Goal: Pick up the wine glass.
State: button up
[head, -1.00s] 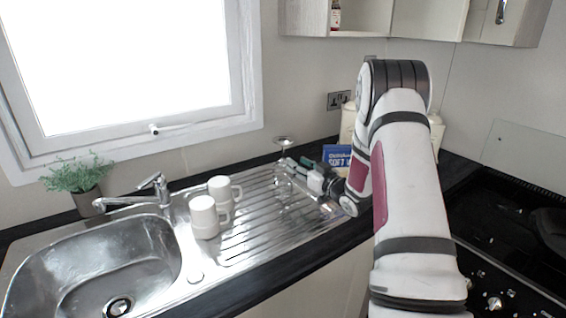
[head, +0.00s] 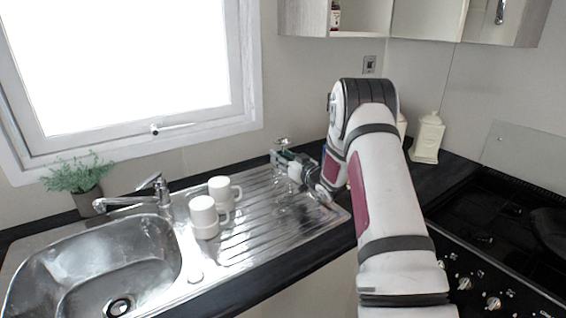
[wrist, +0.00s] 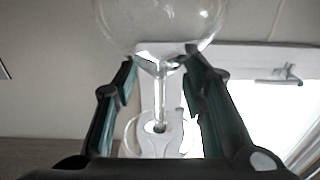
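The wine glass (wrist: 162,97) is clear and stands upside down at the far end of the drainer, bowl low and foot up; the wrist view appears inverted, with the bowl at its top. In the head view only its foot (head: 281,141) shows clearly above my gripper (head: 279,158). In the wrist view my gripper (wrist: 161,62) is open, with one dark finger on each side of the stem near the bowl. Gaps show between the fingers and the stem. The bowl is mostly hidden in the head view.
Two white mugs (head: 204,217) stand on the drainer (head: 262,222), left of my arm. The sink (head: 95,265) and tap (head: 135,198) are further left. A cream canister (head: 428,138) stands behind my arm, and a black hob (head: 505,235) is at right.

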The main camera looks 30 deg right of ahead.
aim_at(283, 148)
grip_shut()
jog(key=shift+f, duration=0.15)
jog(key=shift+r, duration=0.75)
jog(key=shift+s+r, duration=0.2)
jog(key=shift+r, duration=1)
jog(key=s+a+r, duration=0.2)
jog(key=s+a, duration=0.1)
jog(key=s, duration=1.2)
notch_tip(283, 148, up, 8)
jog(key=p, duration=0.5)
jog(key=shift+s+r+p, duration=0.15)
jog(key=shift+r+p, duration=0.1)
jog(key=shift+p, duration=0.15)
